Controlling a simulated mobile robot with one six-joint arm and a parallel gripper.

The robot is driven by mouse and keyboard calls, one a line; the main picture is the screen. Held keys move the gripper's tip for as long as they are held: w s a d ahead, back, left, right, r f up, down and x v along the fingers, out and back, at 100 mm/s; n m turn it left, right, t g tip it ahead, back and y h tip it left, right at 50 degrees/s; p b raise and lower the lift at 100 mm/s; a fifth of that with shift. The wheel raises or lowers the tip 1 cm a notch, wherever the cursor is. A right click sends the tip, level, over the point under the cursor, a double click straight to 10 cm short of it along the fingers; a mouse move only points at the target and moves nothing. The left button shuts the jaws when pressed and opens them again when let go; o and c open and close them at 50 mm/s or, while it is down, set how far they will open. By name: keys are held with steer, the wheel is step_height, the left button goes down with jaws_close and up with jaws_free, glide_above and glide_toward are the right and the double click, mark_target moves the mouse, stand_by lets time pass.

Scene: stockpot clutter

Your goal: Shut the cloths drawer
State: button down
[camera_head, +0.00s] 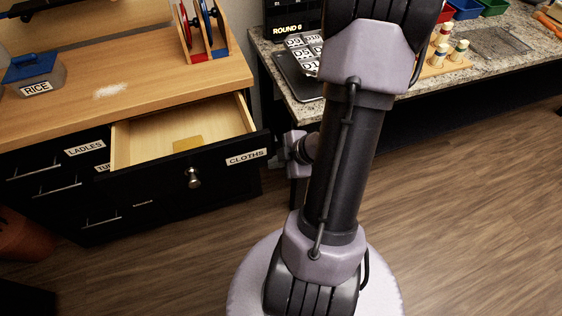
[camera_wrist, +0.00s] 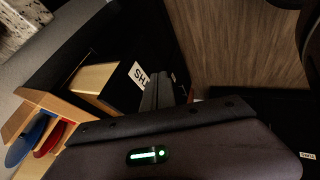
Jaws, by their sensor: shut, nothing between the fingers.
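The cloths drawer (camera_head: 230,160) stands pulled out of the dark cabinet, with a black front, a round knob (camera_head: 194,178) and a CLOTHS label. A flat yellowish item (camera_head: 187,144) lies inside it. In the wrist view the drawer's wooden side (camera_wrist: 93,80) and its label, upside down and partly covered, show beyond my fingers. My gripper (camera_wrist: 166,88) is shut and empty, its fingers in front of the drawer front's label end. I cannot tell whether they touch it.
The wooden counter (camera_head: 130,75) above holds a rice container (camera_head: 35,75) and a rack with red and blue discs (camera_head: 205,30). The ladles drawer (camera_head: 60,165) looks shut. A granite-topped table (camera_head: 305,112) stands right. Wooden floor (camera_head: 460,200) is open at right.

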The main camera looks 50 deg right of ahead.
mark_target(259, 157)
steer(key=w, duration=0.1)
steer(key=w+d+f+b, duration=0.1)
steer(key=w, duration=0.1)
steer(key=w+f, duration=0.1)
steer(key=shift+w+d, duration=0.15)
steer(key=shift+d, duration=0.2)
steer(key=shift+w+d, duration=0.2)
steer(key=shift+w, duration=0.1)
